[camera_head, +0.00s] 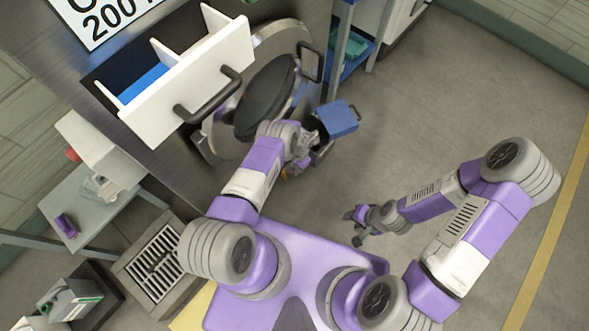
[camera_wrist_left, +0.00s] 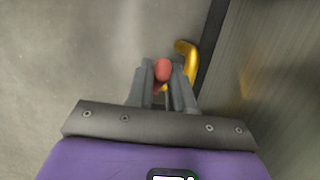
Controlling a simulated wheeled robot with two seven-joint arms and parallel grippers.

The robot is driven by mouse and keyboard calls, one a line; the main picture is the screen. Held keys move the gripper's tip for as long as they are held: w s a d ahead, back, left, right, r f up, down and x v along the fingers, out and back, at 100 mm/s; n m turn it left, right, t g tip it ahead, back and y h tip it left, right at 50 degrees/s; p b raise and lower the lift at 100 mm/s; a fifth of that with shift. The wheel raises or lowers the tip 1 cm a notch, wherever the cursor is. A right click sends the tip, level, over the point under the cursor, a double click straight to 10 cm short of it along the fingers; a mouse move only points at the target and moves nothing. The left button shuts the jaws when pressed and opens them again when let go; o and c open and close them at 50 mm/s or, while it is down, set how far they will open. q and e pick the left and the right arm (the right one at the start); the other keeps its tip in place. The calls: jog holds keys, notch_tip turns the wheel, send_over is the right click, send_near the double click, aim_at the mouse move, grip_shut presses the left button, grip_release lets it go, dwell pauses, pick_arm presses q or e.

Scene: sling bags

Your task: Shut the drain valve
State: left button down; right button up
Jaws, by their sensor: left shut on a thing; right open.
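The drain valve shows in the left wrist view as a rounded red grip (camera_wrist_left: 162,70) beside a bent yellow piece (camera_wrist_left: 189,60). My left gripper (camera_wrist_left: 162,82) is shut on the red grip, one finger on each side of it. In the head view my left gripper (camera_head: 299,160) is low in front of the machine, and the wrist hides most of the valve. My right gripper (camera_head: 357,225) is open and empty, low over the floor and away from the machine.
A white drawer (camera_head: 200,85) with a blue compartment stands pulled out above a round machine door (camera_head: 268,95). A small bin with a blue lid (camera_head: 338,118) stands close to my left gripper. A floor grate (camera_head: 158,262) lies to the left. The floor at right is clear.

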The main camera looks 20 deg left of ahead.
pick_arm(q)
jog(key=c, duration=1.1)
grip_release()
jog(key=p+v, duration=0.2)
jog(key=v, duration=0.5)
jog(key=shift+r+p, duration=0.3)
jog(key=shift+p, duration=0.1)
